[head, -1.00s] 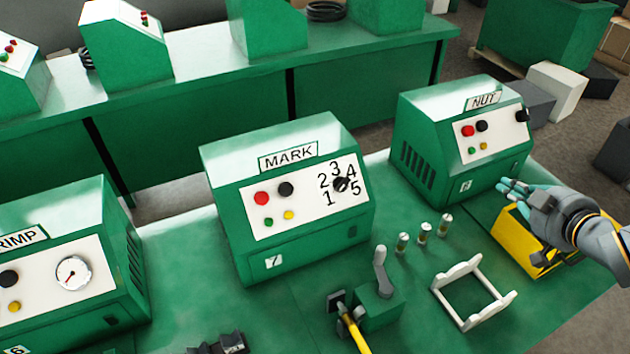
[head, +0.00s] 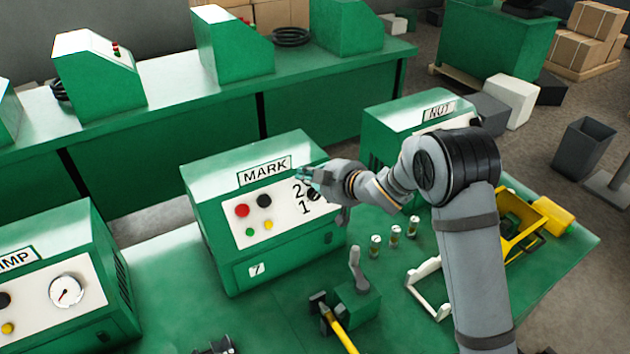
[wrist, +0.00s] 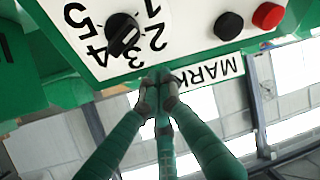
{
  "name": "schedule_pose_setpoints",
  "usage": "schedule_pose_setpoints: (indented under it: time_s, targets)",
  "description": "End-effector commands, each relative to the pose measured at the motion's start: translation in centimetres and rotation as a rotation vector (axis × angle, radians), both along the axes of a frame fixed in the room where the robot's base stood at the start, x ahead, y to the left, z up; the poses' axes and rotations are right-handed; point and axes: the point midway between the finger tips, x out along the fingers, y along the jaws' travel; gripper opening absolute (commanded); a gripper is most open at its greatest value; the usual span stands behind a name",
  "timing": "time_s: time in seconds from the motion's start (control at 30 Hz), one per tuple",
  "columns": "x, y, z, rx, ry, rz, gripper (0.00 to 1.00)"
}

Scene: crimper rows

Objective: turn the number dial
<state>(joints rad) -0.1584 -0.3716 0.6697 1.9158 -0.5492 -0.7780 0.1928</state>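The number dial is a black knob (wrist: 122,35) on the white front panel of the green MARK machine (head: 215,180), with the numbers 1 to 5 around it. The wrist view shows it upside down, and I cannot tell for sure which number it points to. My gripper (wrist: 160,88) has its green fingers drawn together at the tips, with nothing between them. The tips are beside the MARK label and near the numbers, apart from the knob in the picture. In the head view my gripper (head: 304,177) covers the upper numbers and part of the dial (head: 313,195).
Red (head: 242,210) and black (head: 264,201) buttons sit left of the dial, with green and yellow ones below. A lever block (head: 357,298), several small cylinders (head: 375,246) and a white frame (head: 425,285) stand in front. The NUT machine (head: 395,115) is at right.

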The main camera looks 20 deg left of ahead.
Motion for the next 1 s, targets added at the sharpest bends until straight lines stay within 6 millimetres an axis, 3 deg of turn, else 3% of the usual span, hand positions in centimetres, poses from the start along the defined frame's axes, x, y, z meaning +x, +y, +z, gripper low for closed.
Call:
schedule_pose_setpoints:
  time_s: [0.4, 0.77, 1.0]
  targets:
    - [0.1, -2.7, -2.7, -0.001, 0.000, 0.000, 0.00]
    - [0.1, -2.8, -2.8, 0.000, 0.000, 0.000, 0.00]
    - [-0.7, -1.5, -3.0, 0.019, 0.020, -0.005, 0.00]
